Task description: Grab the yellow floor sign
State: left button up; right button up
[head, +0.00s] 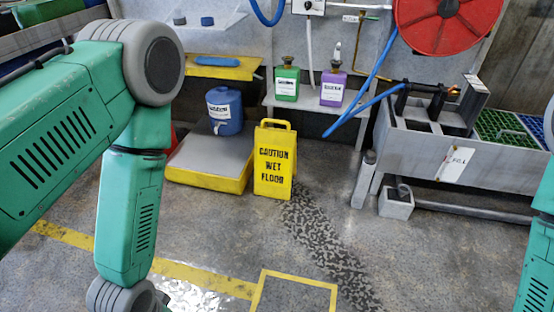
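The yellow floor sign (273,163) stands upright on the floor near the middle of the head view. It reads "CAUTION WET FLOOR" in black and has a handle loop at its top. My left arm comes in from the left, in front of and to the left of the sign, and does not touch it. Its gripper is below the picture's edge. Only a strip of my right arm shows at the right edge, and its gripper is out of view. Nothing covers the front of the sign.
A shelf behind holds green (287,80) and purple (333,86) bottles. A grey metal bench (425,152) stands right. Floor before the sign is clear.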

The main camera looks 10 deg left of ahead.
aim_at(275, 149)
jog(key=i+j+z, duration=0.1)
jog(key=i, duration=0.45)
jog(key=i+j+z, duration=0.15)
jog(key=i+j, duration=0.15)
jog(key=i, duration=0.2)
jog(key=i+j+z, duration=0.1)
jog(key=i+j, duration=0.2)
jog(key=i, duration=0.25)
jog(key=i+j+z, duration=0.1)
jog(key=i+j, duration=0.25)
jog(key=i, duration=0.15)
